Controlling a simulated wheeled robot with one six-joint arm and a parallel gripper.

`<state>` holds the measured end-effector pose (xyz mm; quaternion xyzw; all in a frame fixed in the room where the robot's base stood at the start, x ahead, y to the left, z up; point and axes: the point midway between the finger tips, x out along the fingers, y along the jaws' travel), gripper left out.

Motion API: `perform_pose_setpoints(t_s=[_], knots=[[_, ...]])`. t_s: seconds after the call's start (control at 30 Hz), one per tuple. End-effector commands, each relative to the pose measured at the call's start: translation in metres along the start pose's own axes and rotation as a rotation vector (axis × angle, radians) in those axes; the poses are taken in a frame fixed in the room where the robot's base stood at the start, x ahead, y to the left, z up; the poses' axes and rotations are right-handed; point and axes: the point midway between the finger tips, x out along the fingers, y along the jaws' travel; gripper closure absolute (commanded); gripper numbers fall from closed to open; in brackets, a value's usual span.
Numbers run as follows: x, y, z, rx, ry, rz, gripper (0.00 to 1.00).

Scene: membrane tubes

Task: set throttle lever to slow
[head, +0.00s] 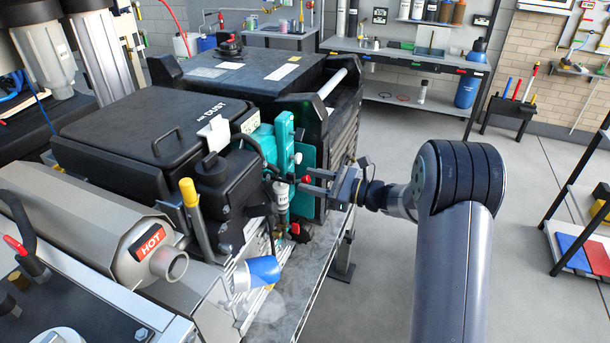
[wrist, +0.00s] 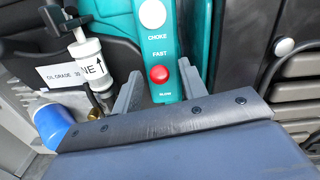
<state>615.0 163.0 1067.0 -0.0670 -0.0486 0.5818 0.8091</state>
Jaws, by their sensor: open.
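The throttle lever's red knob (wrist: 159,75) sits on a teal panel (wrist: 164,40) in the wrist view. It is just below the word FAST and above a small lower label that is too blurred to read surely. My gripper (wrist: 158,86) is open, with one grey finger on each side of the knob and a gap visible on both sides. In the head view the red knob (head: 306,180) shows at my gripper's (head: 311,181) fingertips, on the right face of the engine's teal panel (head: 282,165). I cannot tell whether a finger touches the panel.
A white round knob (wrist: 152,14) is above the CHOKE label. A white filter (wrist: 88,62) with an oil grade tag and a blue part (wrist: 52,125) are to the left. A hot silver muffler (head: 95,225) lies front left.

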Motion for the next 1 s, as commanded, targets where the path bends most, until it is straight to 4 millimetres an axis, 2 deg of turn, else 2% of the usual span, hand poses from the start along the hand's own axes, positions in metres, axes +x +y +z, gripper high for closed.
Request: perform_pose_setpoints(t_s=[0.07,0.2,0.5,1.0], knots=[[0.011,0.0,0.001,0.0,0.0,0.003,0.59],[0.019,0.0,0.0,-0.001,0.0,0.001,0.59],[0.021,0.0,0.0,-0.001,0.001,0.0,0.59],[0.021,0.0,0.0,-0.001,0.001,0.0,1.0]])
